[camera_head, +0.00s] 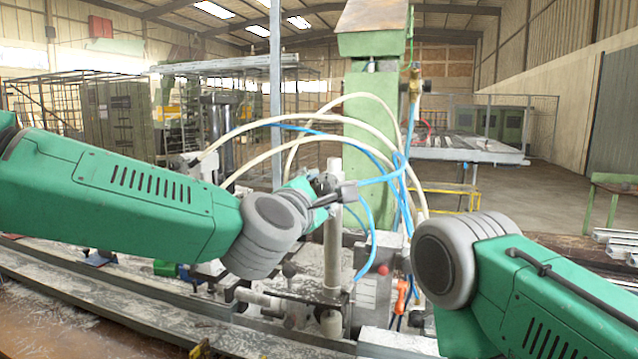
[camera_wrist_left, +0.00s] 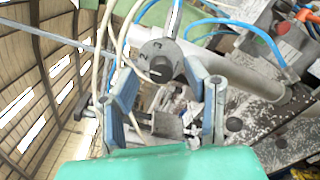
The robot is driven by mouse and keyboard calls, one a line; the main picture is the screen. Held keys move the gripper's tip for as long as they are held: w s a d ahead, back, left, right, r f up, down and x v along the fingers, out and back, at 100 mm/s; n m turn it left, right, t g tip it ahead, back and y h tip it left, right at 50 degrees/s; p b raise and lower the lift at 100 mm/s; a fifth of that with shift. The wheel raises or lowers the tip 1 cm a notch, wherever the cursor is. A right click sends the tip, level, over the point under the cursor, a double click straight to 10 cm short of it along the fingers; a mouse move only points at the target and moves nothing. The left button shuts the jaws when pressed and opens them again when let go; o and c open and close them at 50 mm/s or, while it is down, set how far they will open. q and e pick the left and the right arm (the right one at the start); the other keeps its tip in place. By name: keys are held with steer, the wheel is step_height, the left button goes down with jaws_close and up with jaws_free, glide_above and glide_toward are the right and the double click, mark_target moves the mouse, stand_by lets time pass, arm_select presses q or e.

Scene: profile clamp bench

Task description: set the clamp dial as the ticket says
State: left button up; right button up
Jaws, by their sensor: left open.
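The clamp dial (camera_wrist_left: 160,62) is a round grey knob with dark markings and a dark slot on its face, in the left wrist view. A figure like a 2 shows on it; the full setting is too small to read. My left gripper (camera_wrist_left: 160,78) is open, with its blue-grey fingers on either side of the dial. I cannot tell whether they touch it. In the head view my left gripper (camera_head: 318,196) is at the upright pale post (camera_head: 333,235), where the fingers partly hide the dial. I cannot make out a ticket. My right gripper is out of view.
White and blue hoses (camera_head: 366,112) arch over the clamp area close to my left gripper. A green machine column (camera_head: 372,150) stands behind. A grey block with an orange fitting (camera_head: 401,295) is right of the post. Long metal profiles (camera_head: 110,300) run along the bench front.

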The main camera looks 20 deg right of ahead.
arm_select(q)
steer(key=shift+w+d, duration=0.25)
steer(key=shift+d, duration=0.35)
steer(key=shift+w+d, duration=0.2)
steer(key=shift+d, duration=0.35)
steer(key=shift+a, duration=0.4)
steer(key=shift+w+a, duration=0.1)
steer(key=shift+a, duration=0.2)
steer(key=c, duration=0.3)
steer(key=shift+w+a, duration=0.1)
steer(key=shift+a, duration=0.1)
jaws_close()
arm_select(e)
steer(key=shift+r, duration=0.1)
arm_select(q)
steer(key=shift+d+r+m, duration=0.1)
steer(key=shift+d+m, duration=0.15)
steer(key=shift+m, duration=0.05)
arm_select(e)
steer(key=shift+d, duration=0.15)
